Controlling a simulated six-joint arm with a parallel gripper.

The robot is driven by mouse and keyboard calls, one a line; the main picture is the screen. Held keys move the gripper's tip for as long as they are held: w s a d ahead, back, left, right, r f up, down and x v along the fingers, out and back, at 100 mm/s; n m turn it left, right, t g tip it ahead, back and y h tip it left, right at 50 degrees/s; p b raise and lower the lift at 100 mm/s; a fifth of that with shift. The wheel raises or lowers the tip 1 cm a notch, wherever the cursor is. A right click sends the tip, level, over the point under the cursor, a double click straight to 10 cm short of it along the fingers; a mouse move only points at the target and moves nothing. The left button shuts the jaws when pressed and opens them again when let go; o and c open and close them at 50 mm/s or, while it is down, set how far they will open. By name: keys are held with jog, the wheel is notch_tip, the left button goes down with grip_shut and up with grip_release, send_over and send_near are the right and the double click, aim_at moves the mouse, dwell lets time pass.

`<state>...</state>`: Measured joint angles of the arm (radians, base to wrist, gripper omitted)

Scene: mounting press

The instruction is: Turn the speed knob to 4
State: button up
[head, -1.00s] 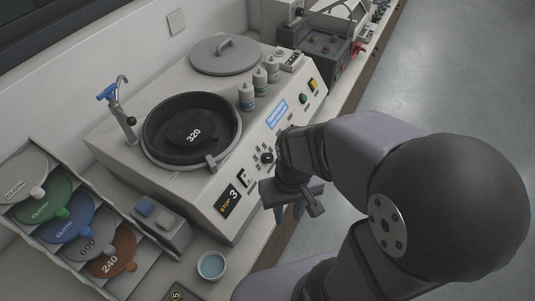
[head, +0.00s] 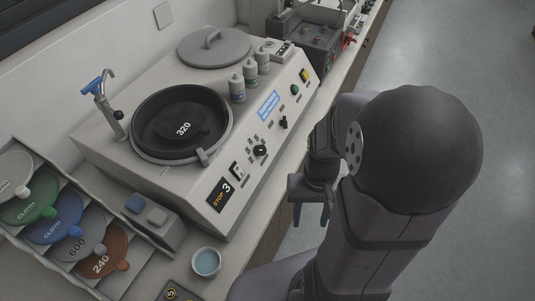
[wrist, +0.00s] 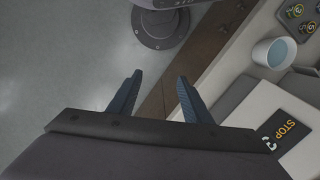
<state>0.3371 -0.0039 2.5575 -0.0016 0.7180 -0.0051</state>
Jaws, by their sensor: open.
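The grey machine's sloped front panel (head: 237,185) carries a black knob (head: 260,150) with small marks around it. A second, smaller dark knob (head: 283,122) sits further up the panel. The labels are too small to read, so I cannot tell which is the speed knob. The display (head: 220,195) reads "STOP" and "3"; it also shows in the wrist view (wrist: 281,132). My gripper (head: 311,222) is open and empty, to the right of the panel and apart from both knobs, fingers pointing down. The wrist view shows the floor and bench edge between its fingers (wrist: 158,88).
The black bowl (head: 180,122) marked 320 is on the machine's top. A rack of coloured discs (head: 58,225) stands at the left, and a cup of blue liquid (head: 206,262) is in front. Open floor (head: 440,60) lies to the right.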

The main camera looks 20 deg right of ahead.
jog(key=s+d+f+m+y+b, duration=0.1)
jog(key=s+d+f+m+y, duration=0.15)
jog(key=f+m, duration=0.2)
jog(key=m+t+y+b, duration=0.2)
jog(key=m+t+y, duration=0.4)
jog(key=m+t, duration=1.05)
send_near(263, 151)
notch_tip(263, 151, up, 3)
jog(key=w+m+g, duration=0.3)
jog(key=m+g, duration=0.2)
jog(key=shift+s+d, duration=0.25)
jog(key=shift+d, duration=0.05)
jog(key=shift+p+x, duration=1.05)
jog(key=shift+x, duration=2.65)
jog(key=c, duration=1.1)
